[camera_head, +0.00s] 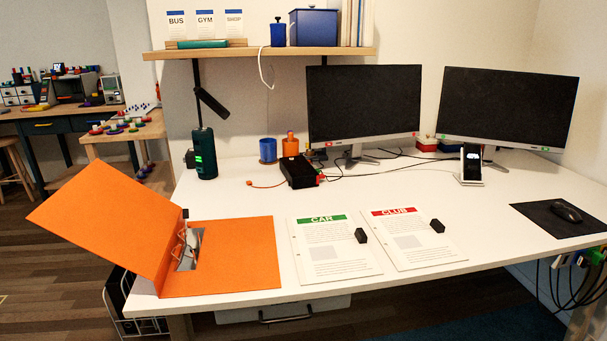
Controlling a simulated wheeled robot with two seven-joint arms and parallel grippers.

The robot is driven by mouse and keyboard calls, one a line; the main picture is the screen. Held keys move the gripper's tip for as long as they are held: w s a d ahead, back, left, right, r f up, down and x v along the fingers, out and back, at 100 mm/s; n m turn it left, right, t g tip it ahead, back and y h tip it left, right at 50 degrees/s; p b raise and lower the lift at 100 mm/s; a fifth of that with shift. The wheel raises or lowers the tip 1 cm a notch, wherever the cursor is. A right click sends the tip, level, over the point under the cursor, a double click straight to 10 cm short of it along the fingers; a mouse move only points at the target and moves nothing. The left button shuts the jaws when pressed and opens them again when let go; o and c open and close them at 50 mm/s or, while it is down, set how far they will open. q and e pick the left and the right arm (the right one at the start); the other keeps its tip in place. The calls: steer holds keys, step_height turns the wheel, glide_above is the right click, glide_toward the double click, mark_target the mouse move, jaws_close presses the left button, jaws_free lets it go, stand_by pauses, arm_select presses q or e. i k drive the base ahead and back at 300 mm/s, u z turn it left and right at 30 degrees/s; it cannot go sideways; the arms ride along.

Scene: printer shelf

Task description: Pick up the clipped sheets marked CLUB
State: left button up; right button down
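The clipped sheets marked CLUB (407,250) lie flat on the white desk, right of centre near the front edge. They have a red title band, and a black clip (437,226) sits at their right edge. The clipped sheets marked CAR (325,262) lie just to their left, with a green title band and a black clip (361,236) at the right edge. Neither of my grippers shows in the head view.
An open orange ring binder (240,255) lies on the desk's left, its cover tilted up. A black mouse mat (545,222) is at the right. Two monitors (363,100), a phone on a stand (471,160) and a black box (298,172) stand behind. Free white desk (490,240) lies right of the sheets.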

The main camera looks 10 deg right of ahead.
mark_target(415, 241)
steer(key=z, duration=2.25)
steer(key=i, duration=1.55)
steer(key=u, duration=0.95)
